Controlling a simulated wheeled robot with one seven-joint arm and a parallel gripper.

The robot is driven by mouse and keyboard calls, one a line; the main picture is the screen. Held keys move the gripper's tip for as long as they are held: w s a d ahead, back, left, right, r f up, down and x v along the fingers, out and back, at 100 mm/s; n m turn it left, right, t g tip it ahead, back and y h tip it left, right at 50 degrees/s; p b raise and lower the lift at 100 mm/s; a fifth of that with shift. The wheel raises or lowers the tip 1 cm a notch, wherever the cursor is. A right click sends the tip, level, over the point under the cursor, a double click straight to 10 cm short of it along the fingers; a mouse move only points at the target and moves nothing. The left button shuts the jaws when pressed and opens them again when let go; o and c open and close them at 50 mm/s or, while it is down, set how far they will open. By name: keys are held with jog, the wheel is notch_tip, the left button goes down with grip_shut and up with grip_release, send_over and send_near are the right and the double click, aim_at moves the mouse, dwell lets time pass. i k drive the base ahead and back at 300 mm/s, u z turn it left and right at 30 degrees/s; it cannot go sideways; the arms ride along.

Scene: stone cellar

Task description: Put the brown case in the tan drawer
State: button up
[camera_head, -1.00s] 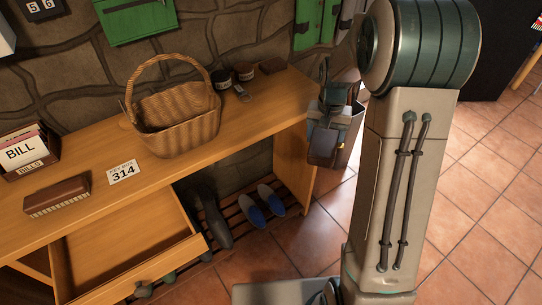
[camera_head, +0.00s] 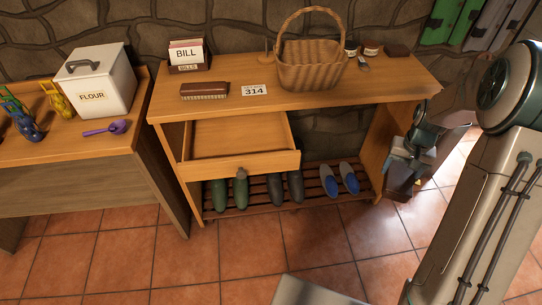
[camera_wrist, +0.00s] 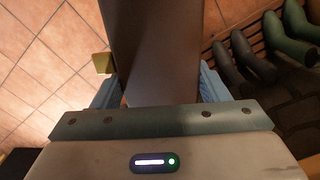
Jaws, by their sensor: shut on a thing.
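The brown case (camera_wrist: 150,45) is held between the two blue fingers of my gripper (camera_wrist: 158,88) and fills the upper middle of the wrist view. In the head view my gripper (camera_head: 403,162) is at the right end of the desk, with the dark brown case (camera_head: 400,187) hanging below it, beside the desk's side panel. The tan drawer (camera_head: 270,163) is pulled out under the left part of the desk. Its visible inside is empty. My gripper is well to the right of the drawer.
The desk top (camera_head: 330,97) bears a wicker basket (camera_head: 310,68), a brush (camera_head: 203,90), a 314 card (camera_head: 254,90) and a bill box (camera_head: 189,55). Shoes and boots stand on the slatted rack (camera_head: 310,185) below. A side table (camera_head: 75,150) stands left.

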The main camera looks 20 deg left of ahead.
aim_at(239, 147)
jog(key=k, duration=0.25)
jog(key=z, duration=1.55)
jog(key=i, duration=1.6)
jog(key=u, duration=4.25)
jog(key=i, duration=0.55)
jog(key=u, duration=0.05)
